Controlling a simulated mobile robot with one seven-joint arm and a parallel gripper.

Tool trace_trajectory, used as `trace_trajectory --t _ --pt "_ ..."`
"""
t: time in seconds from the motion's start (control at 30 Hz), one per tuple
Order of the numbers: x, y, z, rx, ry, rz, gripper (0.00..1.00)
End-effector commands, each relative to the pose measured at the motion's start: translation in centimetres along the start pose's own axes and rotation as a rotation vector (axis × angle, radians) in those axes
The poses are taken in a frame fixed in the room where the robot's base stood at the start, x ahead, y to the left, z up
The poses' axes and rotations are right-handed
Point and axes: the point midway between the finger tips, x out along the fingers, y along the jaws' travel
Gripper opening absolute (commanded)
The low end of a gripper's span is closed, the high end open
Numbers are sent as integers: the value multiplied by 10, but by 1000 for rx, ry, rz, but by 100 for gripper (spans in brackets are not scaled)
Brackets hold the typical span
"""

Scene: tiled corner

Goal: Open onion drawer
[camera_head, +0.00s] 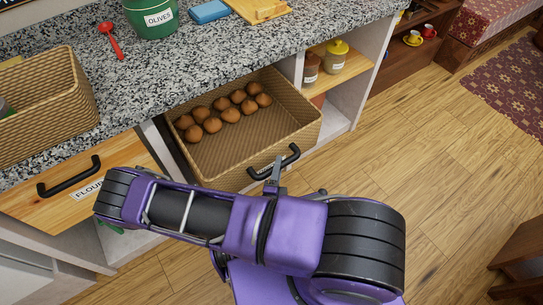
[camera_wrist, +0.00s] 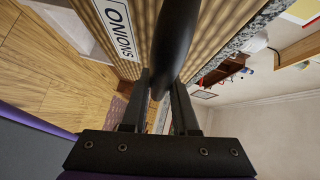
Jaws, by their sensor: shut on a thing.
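The onion drawer is a woven wicker drawer (camera_head: 230,160) under the counter, pulled well out, with rows of brown onions (camera_head: 225,112) toward its back. Its black bar handle (camera_head: 272,165) is on the front. In the wrist view the drawer front (camera_wrist: 130,55) carries an ONIONS label (camera_wrist: 118,25), and the handle (camera_wrist: 172,45) runs between my fingers. My gripper (camera_wrist: 160,90) is shut on the handle. In the head view my gripper (camera_head: 277,172) is at the handle, partly hidden by my purple arm.
A wooden FLOUR drawer (camera_head: 75,185) with a black handle is closed at the left. The speckled counter (camera_head: 185,65) holds a wicker basket (camera_head: 50,105), a green OLIVES pot (camera_head: 150,18) and a red spoon (camera_head: 110,40). Jars (camera_head: 336,55) stand on a shelf right of the drawer. Wooden floor (camera_head: 440,150) is open at right.

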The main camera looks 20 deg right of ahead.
Motion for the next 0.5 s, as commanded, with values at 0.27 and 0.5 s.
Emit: trace_trajectory --t 0.27,0.5 --pt "-3 0 -2 2 -1 -1 0" --pt "-3 0 -2 2 -1 -1 42"
